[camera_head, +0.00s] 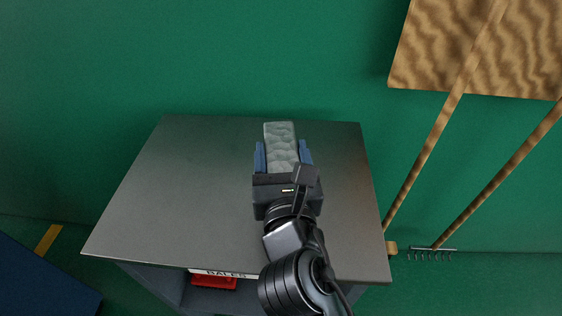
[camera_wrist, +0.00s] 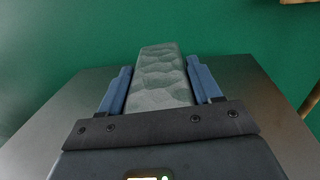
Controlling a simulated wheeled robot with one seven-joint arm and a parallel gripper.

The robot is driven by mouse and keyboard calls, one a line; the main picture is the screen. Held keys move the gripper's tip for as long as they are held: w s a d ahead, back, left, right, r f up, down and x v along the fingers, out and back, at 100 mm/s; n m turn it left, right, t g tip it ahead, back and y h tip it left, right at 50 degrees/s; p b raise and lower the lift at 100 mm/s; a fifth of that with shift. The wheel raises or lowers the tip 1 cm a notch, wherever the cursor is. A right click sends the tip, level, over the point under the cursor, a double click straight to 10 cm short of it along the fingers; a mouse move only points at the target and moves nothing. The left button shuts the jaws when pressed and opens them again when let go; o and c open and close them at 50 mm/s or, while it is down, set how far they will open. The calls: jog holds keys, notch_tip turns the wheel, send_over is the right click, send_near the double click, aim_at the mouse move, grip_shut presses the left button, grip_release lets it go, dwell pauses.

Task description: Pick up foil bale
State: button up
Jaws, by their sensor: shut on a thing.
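The foil bale (camera_head: 281,143) is a long grey block with a crumpled, dimpled surface. It also shows in the wrist view (camera_wrist: 160,80), between the two blue fingers. My gripper (camera_head: 283,155) is shut on the bale, with one finger along each side; it shows in the wrist view too (camera_wrist: 160,85). The bale points away from me, toward the green wall. Its near end is hidden by the gripper body. I cannot tell whether its underside touches the table.
The grey table (camera_head: 170,200) is otherwise bare on top. A label reading "BALES" (camera_head: 225,273) is on its front edge, above a red thing (camera_head: 214,283). A green wall stands behind. A wooden board (camera_head: 480,50), a rake (camera_head: 432,250) and another long handle are at the right.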

jog(key=shift+c, duration=1.7)
jog(key=shift+r, duration=0.2)
